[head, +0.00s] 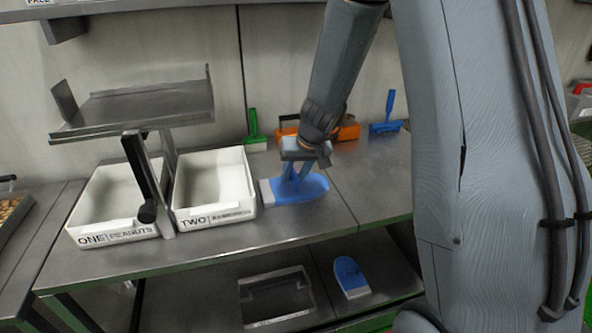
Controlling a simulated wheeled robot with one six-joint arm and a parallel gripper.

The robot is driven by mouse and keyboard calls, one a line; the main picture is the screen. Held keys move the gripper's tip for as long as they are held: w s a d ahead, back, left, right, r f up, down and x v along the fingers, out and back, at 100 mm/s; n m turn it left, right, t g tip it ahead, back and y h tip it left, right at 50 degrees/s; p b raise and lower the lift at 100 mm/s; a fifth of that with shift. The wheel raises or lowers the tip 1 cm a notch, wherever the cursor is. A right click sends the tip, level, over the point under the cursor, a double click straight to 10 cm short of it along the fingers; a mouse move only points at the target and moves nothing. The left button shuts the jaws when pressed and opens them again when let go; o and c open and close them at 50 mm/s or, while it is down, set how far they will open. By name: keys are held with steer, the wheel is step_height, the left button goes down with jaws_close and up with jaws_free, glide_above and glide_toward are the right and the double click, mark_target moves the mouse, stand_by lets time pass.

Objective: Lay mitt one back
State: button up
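A blue mitt (312,190) with a white cuff lies flat on the metal counter, right of the bin marked TWO. My gripper (297,180) points down over this mitt, with its fingertips at or just above the mitt's middle. I cannot tell whether the fingers are closed on it. A second blue mitt (349,273) with a pale cuff lies on the lower shelf. No number shows on either mitt, so I cannot tell which is mitt one.
White bins marked ONE PEANUTS (118,196) and TWO (213,186) stand at left, with a metal tray (135,107) above. A green brush (254,135), an orange box (347,130) and a blue brush (388,115) stand behind. A clear tray (276,298) is on the lower shelf.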

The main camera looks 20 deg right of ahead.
steer(key=v, duration=1.2)
steer(key=s+f+g+h, duration=0.1)
steer(key=s+f, duration=0.2)
steer(key=s, duration=0.7)
steer(key=s+a+f+g, duration=0.1)
steer(key=s+f+g, duration=0.1)
steer(key=s, duration=0.8)
steer(key=shift+s+a+f+h, duration=0.25)
steer(key=shift+f+h, duration=0.15)
steer(key=shift+f, duration=0.2)
steer(key=shift+d, duration=0.1)
